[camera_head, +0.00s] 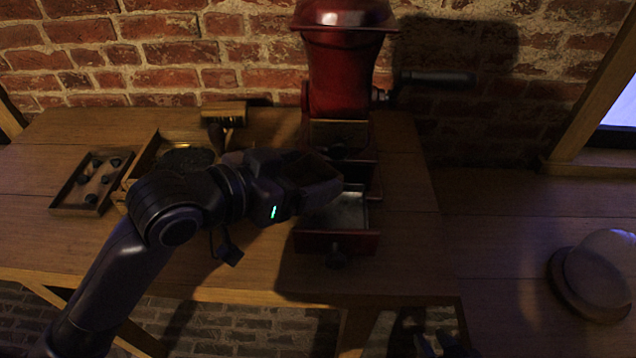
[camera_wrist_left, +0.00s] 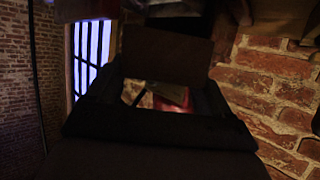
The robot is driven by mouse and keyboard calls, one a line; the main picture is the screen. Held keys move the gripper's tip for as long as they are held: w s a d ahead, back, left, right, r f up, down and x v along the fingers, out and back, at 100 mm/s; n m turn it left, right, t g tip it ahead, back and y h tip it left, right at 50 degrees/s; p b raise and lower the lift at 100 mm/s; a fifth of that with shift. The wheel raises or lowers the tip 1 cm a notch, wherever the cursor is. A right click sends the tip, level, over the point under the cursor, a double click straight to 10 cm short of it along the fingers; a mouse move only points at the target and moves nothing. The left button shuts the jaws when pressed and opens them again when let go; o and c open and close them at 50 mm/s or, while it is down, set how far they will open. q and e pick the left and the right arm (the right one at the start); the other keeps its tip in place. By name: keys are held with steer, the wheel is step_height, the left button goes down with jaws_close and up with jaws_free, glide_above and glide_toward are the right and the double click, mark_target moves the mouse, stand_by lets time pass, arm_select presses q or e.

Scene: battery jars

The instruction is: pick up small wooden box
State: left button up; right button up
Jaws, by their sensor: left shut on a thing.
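My left gripper (camera_head: 322,182) reaches in from the left and is over the open drawer of the red grinder. It is shut on a dark brown, box-like thing, which shows as a flat brown panel (camera_wrist_left: 165,52) in the left wrist view. It looks like the small wooden box, but shadow and the gripper hide most of it. My right gripper (camera_head: 436,345) shows only as two dark fingers, apart, at the bottom edge; it looks open and empty.
The red grinder (camera_head: 345,75) stands at the back, its drawer (camera_head: 335,240) pulled out. A shallow tray (camera_head: 62,208) with several dark pieces lies left. A brass cylinder (camera_head: 222,110) lies behind my arm. A pale rounded object (camera_head: 600,270) is at right.

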arm_select(q)
step_height(320, 180, up, 12)
step_height(320, 180, down, 13)
steer(key=shift+f, duration=0.2)
steer(key=shift+d+f, duration=0.1)
steer(key=d, duration=0.4)
steer(key=shift+d+p, duration=0.15)
steer(key=shift+p, duration=0.15)
steer(key=shift+f, duration=0.55)
steer(key=shift+a+f, duration=0.1)
steer(key=shift+a, duration=0.15)
steer(key=shift+f, duration=0.15)
steer(key=o, duration=0.8)
steer(key=shift+f, duration=0.1)
